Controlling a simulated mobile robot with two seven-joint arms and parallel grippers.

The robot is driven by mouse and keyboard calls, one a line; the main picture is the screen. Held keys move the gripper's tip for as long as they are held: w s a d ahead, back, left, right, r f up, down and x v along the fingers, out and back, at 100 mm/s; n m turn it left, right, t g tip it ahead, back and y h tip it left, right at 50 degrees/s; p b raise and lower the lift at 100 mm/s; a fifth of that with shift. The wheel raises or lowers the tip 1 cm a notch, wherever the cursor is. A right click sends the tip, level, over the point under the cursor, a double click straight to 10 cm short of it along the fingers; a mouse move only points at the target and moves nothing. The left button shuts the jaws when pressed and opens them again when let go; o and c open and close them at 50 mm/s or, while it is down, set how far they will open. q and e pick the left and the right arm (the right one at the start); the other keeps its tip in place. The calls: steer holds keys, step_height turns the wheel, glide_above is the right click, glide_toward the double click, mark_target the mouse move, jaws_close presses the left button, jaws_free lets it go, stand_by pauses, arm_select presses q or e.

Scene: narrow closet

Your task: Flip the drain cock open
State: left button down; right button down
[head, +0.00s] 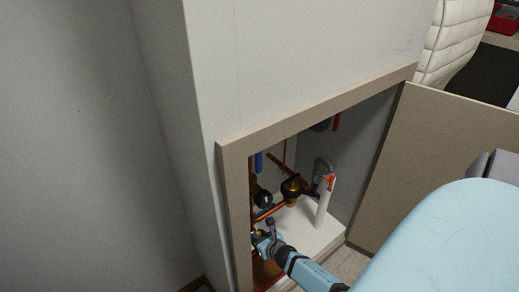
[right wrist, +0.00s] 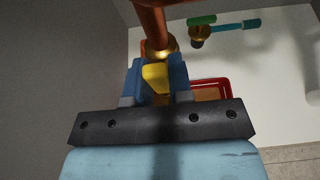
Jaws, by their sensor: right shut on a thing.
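The drain cock shows in the right wrist view as a yellow handle (right wrist: 156,78) below a brass fitting (right wrist: 163,47) on a copper pipe. My right gripper (right wrist: 156,84) is shut on the yellow handle, with a blue finger on each side of it. In the head view my right gripper (head: 265,238) reaches into the low left part of the open cupboard. There the handle is small and mostly hidden by the fingers. My left gripper is in neither view.
The cupboard frame (head: 233,190) stands close to the left of my right gripper. The open door (head: 445,150) is at right. A white pipe (head: 325,203) stands inside.

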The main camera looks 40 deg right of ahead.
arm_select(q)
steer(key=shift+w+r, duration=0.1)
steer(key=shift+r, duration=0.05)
arm_select(e)
steer(key=c, duration=1)
jaws_free()
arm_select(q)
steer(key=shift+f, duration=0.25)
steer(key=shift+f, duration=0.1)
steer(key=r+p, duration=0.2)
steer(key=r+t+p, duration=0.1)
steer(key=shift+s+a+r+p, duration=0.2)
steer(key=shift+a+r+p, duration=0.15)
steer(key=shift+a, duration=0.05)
arm_select(e)
steer(key=v, duration=1.3)
steer(key=shift+s+r, duration=0.15)
steer(key=shift+s, duration=0.25)
